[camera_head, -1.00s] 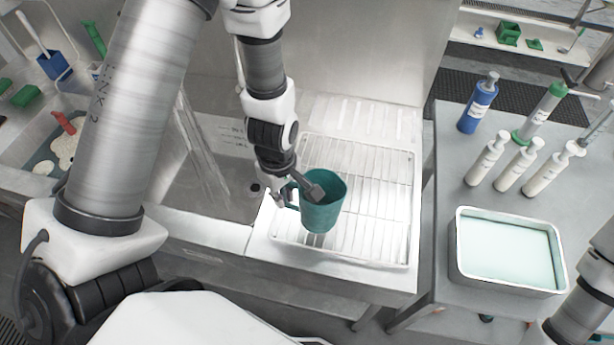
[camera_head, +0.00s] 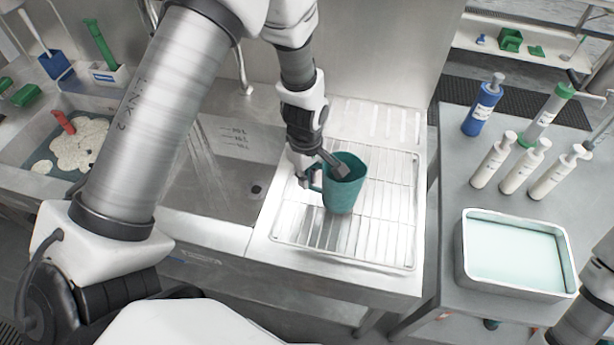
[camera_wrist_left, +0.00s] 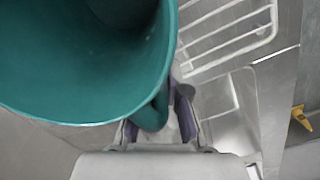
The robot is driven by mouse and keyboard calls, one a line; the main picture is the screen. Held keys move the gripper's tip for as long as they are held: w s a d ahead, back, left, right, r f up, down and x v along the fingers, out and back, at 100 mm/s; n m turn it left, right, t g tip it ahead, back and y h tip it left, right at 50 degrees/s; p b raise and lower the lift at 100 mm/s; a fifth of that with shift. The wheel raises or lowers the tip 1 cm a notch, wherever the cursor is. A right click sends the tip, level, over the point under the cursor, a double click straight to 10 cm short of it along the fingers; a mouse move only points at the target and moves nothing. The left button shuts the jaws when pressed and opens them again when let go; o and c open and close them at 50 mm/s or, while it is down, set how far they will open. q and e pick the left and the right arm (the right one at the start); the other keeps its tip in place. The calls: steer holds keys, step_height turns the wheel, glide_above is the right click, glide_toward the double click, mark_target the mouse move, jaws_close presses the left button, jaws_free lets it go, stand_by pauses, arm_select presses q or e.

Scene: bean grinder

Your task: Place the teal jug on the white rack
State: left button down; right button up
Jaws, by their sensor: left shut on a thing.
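The teal jug (camera_head: 343,190) is upright over the white rack (camera_head: 388,240) in the head view. My left gripper (camera_head: 322,174) is shut on the jug at its handle side, with the gripper at the jug's left. In the left wrist view the jug (camera_wrist_left: 90,60) fills the upper left, its handle between the fingers (camera_wrist_left: 160,120). The rack (camera_wrist_left: 228,30) shows at the upper right there. I cannot tell whether the jug's base touches the rack's wires. My right gripper is not in view.
A sink (camera_head: 225,175) lies left of the rack. On the right, a grey table holds a tray of pale liquid (camera_head: 515,250), a blue bottle (camera_head: 482,105) and several white bottles. The rack's right and front parts are clear.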

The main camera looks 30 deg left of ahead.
arm_select(q)
steer(key=c, duration=1.2)
jaws_free()
steer(key=shift+f, duration=0.1)
step_height(320, 180, up, 12)
steer(key=shift+f+b, duration=0.15)
steer(key=shift+b, duration=0.9)
steer(key=shift+a+r, duration=0.1)
steer(key=shift+r, duration=0.25)
